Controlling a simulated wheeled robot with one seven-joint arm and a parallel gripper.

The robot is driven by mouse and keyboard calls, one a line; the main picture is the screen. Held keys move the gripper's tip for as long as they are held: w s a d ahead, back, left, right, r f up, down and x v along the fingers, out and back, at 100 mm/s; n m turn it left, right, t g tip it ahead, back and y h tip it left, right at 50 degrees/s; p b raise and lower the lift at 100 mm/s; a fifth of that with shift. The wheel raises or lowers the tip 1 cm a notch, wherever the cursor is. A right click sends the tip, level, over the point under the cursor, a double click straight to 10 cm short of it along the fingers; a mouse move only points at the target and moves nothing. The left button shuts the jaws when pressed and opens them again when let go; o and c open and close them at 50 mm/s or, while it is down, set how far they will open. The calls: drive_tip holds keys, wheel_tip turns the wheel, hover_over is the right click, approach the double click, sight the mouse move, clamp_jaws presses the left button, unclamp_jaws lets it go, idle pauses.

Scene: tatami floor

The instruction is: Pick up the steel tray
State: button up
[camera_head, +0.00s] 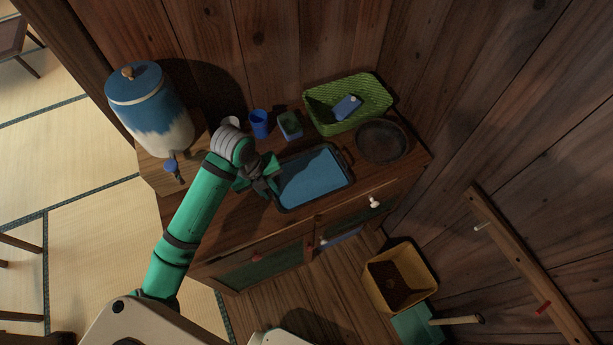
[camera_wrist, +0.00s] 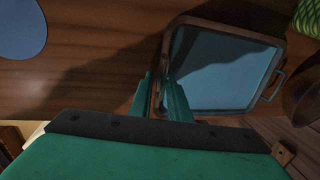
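The steel tray (camera_head: 313,179) is a rectangular tray with a dark rim and a bluish face. It is at the middle of the wooden cabinet top in the head view, and I cannot tell whether it rests on it. In the wrist view the tray (camera_wrist: 222,70) fills the upper right, with a handle on its right side. My gripper (camera_head: 270,182) is at the tray's left edge. In the wrist view my gripper's green fingers (camera_wrist: 160,98) are close together, one on each side of the left rim or handle, and seem shut on it. The arm hides part of that edge.
On the cabinet (camera_head: 225,232) stand a blue-white dispenser (camera_head: 148,105), a blue cup (camera_head: 259,123), a small square container (camera_head: 290,126), a green basket (camera_head: 347,102) holding a blue item, and a dark round pan (camera_head: 381,142). A wooden wall rises behind. A yellow bin (camera_head: 400,275) stands below.

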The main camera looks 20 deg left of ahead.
drive_tip(key=shift+f, duration=0.1)
clamp_jaws()
